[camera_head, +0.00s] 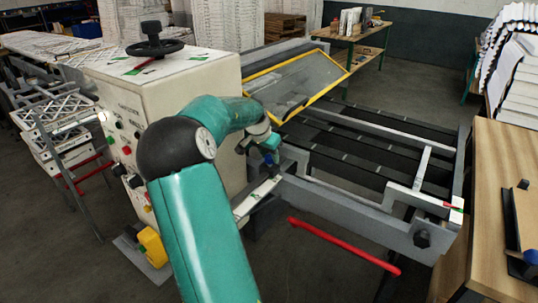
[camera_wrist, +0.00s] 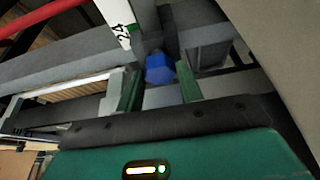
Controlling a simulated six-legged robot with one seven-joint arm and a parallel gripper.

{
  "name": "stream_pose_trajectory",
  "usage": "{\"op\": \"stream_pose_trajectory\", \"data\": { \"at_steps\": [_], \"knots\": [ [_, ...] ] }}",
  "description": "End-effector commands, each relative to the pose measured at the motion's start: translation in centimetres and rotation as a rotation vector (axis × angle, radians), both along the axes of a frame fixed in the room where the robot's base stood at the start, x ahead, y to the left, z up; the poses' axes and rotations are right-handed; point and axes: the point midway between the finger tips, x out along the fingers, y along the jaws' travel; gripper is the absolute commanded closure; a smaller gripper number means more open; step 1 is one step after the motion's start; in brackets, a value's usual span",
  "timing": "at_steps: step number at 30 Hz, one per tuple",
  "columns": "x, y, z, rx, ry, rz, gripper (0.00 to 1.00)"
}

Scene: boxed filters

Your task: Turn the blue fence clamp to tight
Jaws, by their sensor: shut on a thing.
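The blue fence clamp (camera_wrist: 160,68) shows in the wrist view as a blue faceted knob beside a white scale strip marked 24 (camera_wrist: 117,22). My gripper (camera_wrist: 160,86) has its two green fingers on either side of the knob and is shut on it. In the head view my gripper (camera_head: 270,150) reaches down at the rail next to the cream machine. The clamp is mostly hidden there by my gripper, and its tight and loose marks cannot be read.
A tilted clear guard with a yellow frame (camera_head: 343,73) stands just behind my gripper. The cream machine (camera_head: 205,85) with a black handwheel (camera_head: 155,47) is close at left. A red bar (camera_head: 345,246) crosses in front. A wooden table (camera_head: 490,190) stands at right.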

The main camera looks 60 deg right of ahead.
Motion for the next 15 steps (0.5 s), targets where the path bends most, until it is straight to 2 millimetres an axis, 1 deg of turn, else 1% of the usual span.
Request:
{"op": "stream_pose_trajectory", "data": {
  "at_steps": [1,2,4,5,12,15],
  "knots": [
    [0.01,0.04,-0.01,0.001,-0.001,-0.001,0.86],
    [0.01,0.04,-0.01,0.001,-0.001,-0.001,0.58],
    [0.01,0.03,0.00,0.001,0.000,0.000,0.44],
    [0.01,0.03,0.00,0.001,0.000,0.000,0.42],
    [0.01,0.03,0.02,0.001,-0.001,0.000,0.42],
    [0.07,0.15,0.36,0.000,-0.002,0.001,0.42]
  ]
}}
